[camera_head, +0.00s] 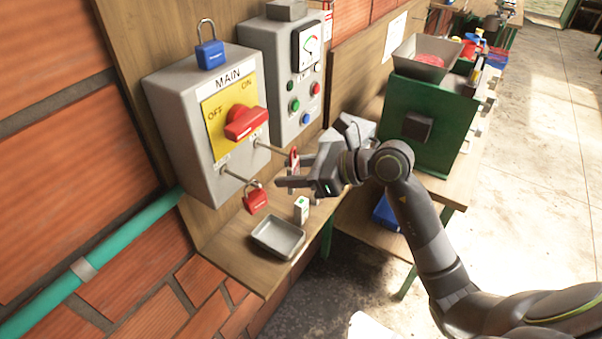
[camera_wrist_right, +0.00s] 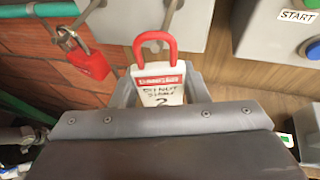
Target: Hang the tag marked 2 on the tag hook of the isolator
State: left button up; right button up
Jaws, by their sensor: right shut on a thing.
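The isolator (camera_head: 180,110) is a grey box marked MAIN with a red handle (camera_head: 245,123) on a yellow plate. A thin rod, the tag hook (camera_head: 270,148), sticks out from its right front side. My right gripper (camera_head: 289,171) is shut on the tag (camera_wrist_right: 160,92), which is white and red with a red loop (camera_wrist_right: 155,42) on top and a 2 on its face. The tag (camera_head: 294,160) is upright at the rod's outer end. I cannot tell whether the loop is around the rod or beside it. My left gripper is out of view.
A red padlock (camera_head: 256,200) hangs from a lower rod on the isolator, left of my gripper. A blue padlock (camera_head: 210,54) stands on top of the box. A grey tray (camera_head: 278,237) and a small white box (camera_head: 301,209) are on the wooden shelf below. A green machine (camera_head: 428,125) stands right.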

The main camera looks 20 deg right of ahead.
jog(key=shift+w+a, duration=0.2)
jog(key=shift+w, duration=0.05)
jog(key=shift+w+a+f+b, duration=0.4)
jog(key=shift+w+f+b, duration=0.2)
jog(key=shift+b, duration=0.45)
jog(key=shift+r, duration=0.1)
jog(key=o, duration=1)
jog(key=shift+o, duration=0.2)
